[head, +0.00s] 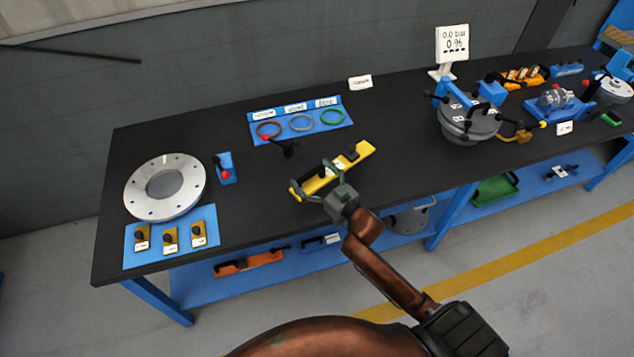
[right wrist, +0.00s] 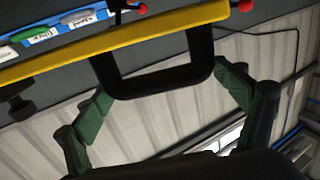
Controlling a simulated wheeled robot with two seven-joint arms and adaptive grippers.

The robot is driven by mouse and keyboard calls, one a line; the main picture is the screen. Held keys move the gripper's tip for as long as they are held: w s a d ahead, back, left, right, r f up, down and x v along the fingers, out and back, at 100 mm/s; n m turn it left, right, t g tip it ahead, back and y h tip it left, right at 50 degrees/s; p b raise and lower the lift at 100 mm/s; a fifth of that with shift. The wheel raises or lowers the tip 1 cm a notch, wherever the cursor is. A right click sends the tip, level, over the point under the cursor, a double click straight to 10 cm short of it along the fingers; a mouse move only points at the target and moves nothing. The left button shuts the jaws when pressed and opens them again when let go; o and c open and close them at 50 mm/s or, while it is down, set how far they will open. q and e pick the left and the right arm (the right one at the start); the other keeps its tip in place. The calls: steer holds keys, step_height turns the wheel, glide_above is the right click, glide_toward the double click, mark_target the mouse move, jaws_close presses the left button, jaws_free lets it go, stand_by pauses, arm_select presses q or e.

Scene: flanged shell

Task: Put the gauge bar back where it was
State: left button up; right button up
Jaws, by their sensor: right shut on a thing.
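The gauge bar (head: 357,157) is a long yellow bar with dark fittings, seen over the middle front of the black bench. It runs diagonally from lower left to upper right. My right gripper (head: 315,178) is at the bar's left part. In the right wrist view the yellow bar (right wrist: 60,49) crosses the top, and its black loop handle (right wrist: 150,85) sits between the green fingers of my right gripper (right wrist: 165,92), which is shut on it. I cannot tell whether the bar touches the bench. My left gripper is not in view.
A blue tray with coloured rings (head: 298,132) lies behind the bar, with a small white card (head: 360,82) further back. A black lever with a red knob (head: 283,146) stands near. A flanged disc (head: 140,190) is left; a domed vessel (head: 468,125) is right.

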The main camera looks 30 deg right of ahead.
mark_target(317, 181)
steer(key=d+f, duration=0.1)
steer(key=w+d+f, duration=0.1)
steer(key=f, duration=0.1)
steer(key=shift+d+f+b, duration=0.2)
steer(key=shift+d+b, duration=0.2)
steer(key=f, duration=0.2)
steer(key=f+b, duration=0.1)
steer(key=shift+w+d+f, duration=0.1)
steer(key=shift+d+f, duration=0.1)
steer(key=shift+f, duration=0.15)
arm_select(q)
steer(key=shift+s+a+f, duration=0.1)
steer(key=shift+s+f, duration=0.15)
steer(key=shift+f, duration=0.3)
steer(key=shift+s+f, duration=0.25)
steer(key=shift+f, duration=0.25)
arm_select(e)
steer(key=shift+r, duration=0.1)
steer(key=o, duration=1.8)
steer(key=shift+f, duration=0.2)
steer(key=s, duration=0.4)
steer(key=s+d+p, duration=0.1)
steer(key=s, duration=0.3)
steer(key=s+d, duration=0.1)
steer(key=s, duration=0.3)
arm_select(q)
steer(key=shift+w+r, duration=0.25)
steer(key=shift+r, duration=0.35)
